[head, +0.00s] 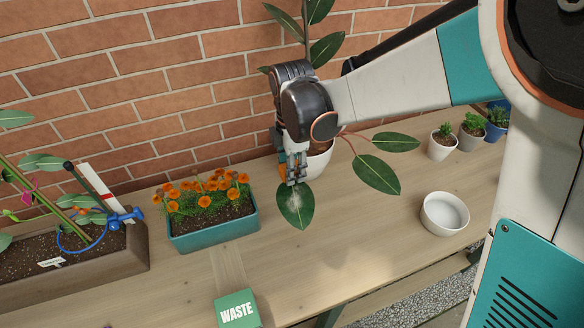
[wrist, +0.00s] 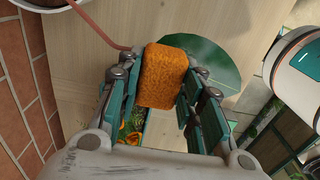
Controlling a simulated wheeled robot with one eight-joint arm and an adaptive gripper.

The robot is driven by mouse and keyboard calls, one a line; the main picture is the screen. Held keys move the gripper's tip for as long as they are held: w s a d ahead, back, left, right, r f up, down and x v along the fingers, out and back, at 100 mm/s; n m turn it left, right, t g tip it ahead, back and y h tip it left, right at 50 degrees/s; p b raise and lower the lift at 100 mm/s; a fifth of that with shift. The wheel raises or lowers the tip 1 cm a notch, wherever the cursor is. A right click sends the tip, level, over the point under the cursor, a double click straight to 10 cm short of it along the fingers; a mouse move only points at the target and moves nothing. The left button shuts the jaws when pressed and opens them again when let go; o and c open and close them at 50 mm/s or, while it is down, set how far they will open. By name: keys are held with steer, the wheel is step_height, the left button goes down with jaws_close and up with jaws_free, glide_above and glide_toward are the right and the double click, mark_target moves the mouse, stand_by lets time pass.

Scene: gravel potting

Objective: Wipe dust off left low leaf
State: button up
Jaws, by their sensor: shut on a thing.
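The left low leaf (head: 295,207) is dark green, with a pale dusty patch near its middle. It hangs out over the bench from a plant in a white pot (head: 319,163), which my gripper partly hides. My gripper (head: 292,172) points down at the wall end of this leaf. It is shut on an orange sponge (wrist: 163,76), which shows between the fingers in the wrist view. The leaf (wrist: 217,62) lies just beyond the sponge there. I cannot tell whether the sponge touches the leaf. Other leaves (head: 376,173) spread to the right.
A teal planter of orange flowers (head: 213,232) stands close on the left. A brown planter (head: 75,277) with stakes is farther left. A white bowl (head: 445,214) and small potted plants (head: 442,148) stand right. A green WASTE box (head: 237,309) is in front. The brick wall (head: 150,80) is behind.

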steer(key=shift+r+p, duration=0.55)
steer(key=shift+r, duration=0.6)
steer(key=shift+r+p, duration=1)
steer(key=shift+r, duration=0.55)
steer(key=shift+f, duration=0.1)
